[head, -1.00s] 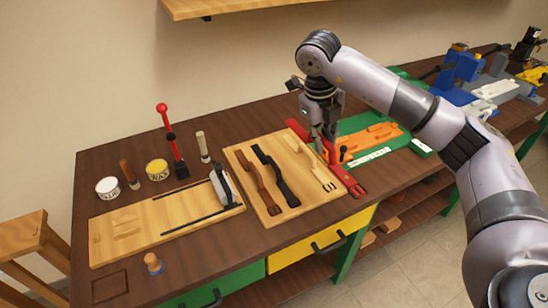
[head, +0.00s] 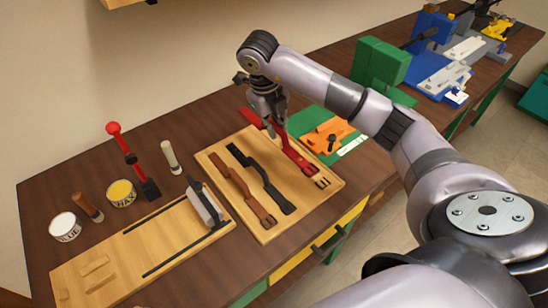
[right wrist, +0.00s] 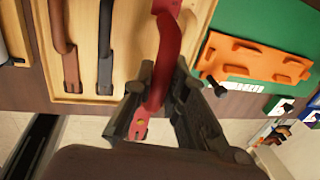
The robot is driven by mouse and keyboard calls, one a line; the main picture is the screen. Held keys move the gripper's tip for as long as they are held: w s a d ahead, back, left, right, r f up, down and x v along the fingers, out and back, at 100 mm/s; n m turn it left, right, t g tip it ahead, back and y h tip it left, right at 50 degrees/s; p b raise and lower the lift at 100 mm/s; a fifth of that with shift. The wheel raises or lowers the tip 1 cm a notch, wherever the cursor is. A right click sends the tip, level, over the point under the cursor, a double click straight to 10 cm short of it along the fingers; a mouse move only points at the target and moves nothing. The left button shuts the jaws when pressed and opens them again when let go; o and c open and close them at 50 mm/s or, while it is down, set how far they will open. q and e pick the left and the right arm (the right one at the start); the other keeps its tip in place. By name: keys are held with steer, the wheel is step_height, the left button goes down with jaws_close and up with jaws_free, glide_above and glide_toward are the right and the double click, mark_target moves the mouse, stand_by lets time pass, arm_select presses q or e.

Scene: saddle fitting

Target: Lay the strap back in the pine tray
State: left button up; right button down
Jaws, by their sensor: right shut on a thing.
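The red strap (head: 299,159) is held in my right gripper (head: 275,122) over the right part of the pine tray (head: 316,197). Its slotted end points to the tray's front right edge; I cannot tell whether it touches the tray. In the right wrist view, the strap (right wrist: 168,55) runs up between the shut fingers (right wrist: 160,100), with its slotted end low between them. A brown strap (head: 236,182) and a black strap (head: 262,178) lie side by side in the tray, left of the red one. My left gripper is out of view.
A green mat with an orange part (head: 328,138) lies right of the tray. A board with a white-and-black piece (head: 205,205) is on the left. A red-handled tool (head: 130,160), wax tin (head: 121,192) and glue tin (head: 66,227) stand behind it. Clamps and blocks fill the far right bench.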

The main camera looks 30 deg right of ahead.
step_height(320, 180, down, 7)
steer(key=shift+r+p, duration=0.2)
steer(key=shift+p, duration=0.65)
steer(key=shift+w+f+p, duration=0.1)
steer(key=shift+f+p, duration=0.35)
steer(key=shift+f, duration=1.9)
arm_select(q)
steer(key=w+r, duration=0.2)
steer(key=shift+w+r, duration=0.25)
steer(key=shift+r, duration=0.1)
arm_select(e)
steer(key=shift+f, duration=0.15)
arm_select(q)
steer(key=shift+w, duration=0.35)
arm_select(e)
steer(key=c, duration=1.6)
jaws_free()
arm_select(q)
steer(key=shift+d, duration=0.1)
